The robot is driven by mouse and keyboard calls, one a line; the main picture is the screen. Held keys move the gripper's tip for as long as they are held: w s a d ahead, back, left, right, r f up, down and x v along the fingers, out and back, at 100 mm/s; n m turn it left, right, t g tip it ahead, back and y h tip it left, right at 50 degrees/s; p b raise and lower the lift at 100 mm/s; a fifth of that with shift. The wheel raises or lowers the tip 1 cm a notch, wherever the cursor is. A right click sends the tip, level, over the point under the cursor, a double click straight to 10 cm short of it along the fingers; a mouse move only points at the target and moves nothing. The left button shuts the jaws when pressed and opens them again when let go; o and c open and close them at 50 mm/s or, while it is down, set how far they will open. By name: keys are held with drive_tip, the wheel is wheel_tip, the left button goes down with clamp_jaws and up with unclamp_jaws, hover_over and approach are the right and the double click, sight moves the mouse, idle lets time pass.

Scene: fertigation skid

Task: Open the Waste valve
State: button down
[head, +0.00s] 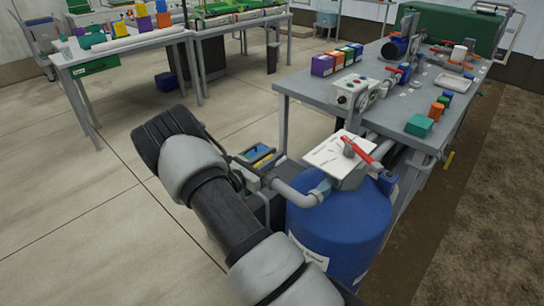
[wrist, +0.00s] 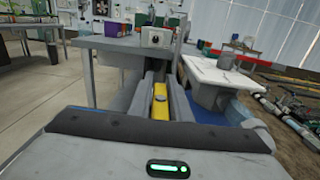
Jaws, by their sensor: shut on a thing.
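In the wrist view, my gripper (wrist: 160,88) is shut on a narrow yellow bar (wrist: 159,104), which looks like a valve lever. The bar lies lengthwise between the two grey fingers, with a small round grey spot on it. What it is fixed to is hidden by the fingers and my wrist. I can read no Waste label, so I cannot tell from lettering which valve this is. In the head view, my arm covers this area and the fingers do not show clearly.
A blue tank (head: 335,235) with a white plate (head: 335,152) and a red lever (head: 361,157) stands right of my arm. A grey pipe (head: 292,192) runs into it. The grey skid table (head: 310,92) is beyond. Open floor (head: 60,200) lies left.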

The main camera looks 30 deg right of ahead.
sight(261, 161)
drive_tip(key=n+t+y+p, duration=0.3)
drive_tip(key=w+a+n+t+y+p, duration=0.1)
drive_tip(key=n+t+y+p, duration=0.2)
drive_tip(key=t+y, duration=0.1)
drive_tip(key=w+a+n+t+y+p, duration=0.1)
drive_tip(key=n+t+y+p, duration=0.2)
drive_tip(key=n+y, duration=0.1)
drive_tip(key=shift+a+r, duration=0.1)
drive_tip(key=shift+r, duration=0.05)
drive_tip(key=n+y+p, duration=0.1)
drive_tip(key=y+p, duration=0.1)
drive_tip(key=a+n+t+y+p, duration=0.1)
drive_tip(key=n+y+p, duration=0.2)
drive_tip(key=y, duration=0.1)
drive_tip(key=shift+w+a+n+y+p, duration=0.1)
drive_tip(key=shift+a+n+y+p, duration=0.2)
drive_tip(key=shift+y+p, duration=0.1)
drive_tip(key=shift+a+f+n+g+y+p, duration=0.1)
drive_tip(key=shift+a+n+y+p, duration=0.1)
drive_tip(key=shift+n+y+p, duration=0.5)
drive_tip(key=shift+a+f+n+g+y+p, duration=0.1)
drive_tip(key=shift+a+n+y, duration=0.2)
drive_tip(key=shift+y, duration=0.8)
drive_tip(key=shift+a+f+n+g+y+p, duration=0.1)
drive_tip(key=shift+n+y+p, duration=0.25)
drive_tip(key=shift+n+y, duration=0.4)
drive_tip(key=shift+y, duration=0.35)
drive_tip(key=shift+r, duration=0.1)
drive_tip(key=c, duration=1.7)
unclamp_jaws()
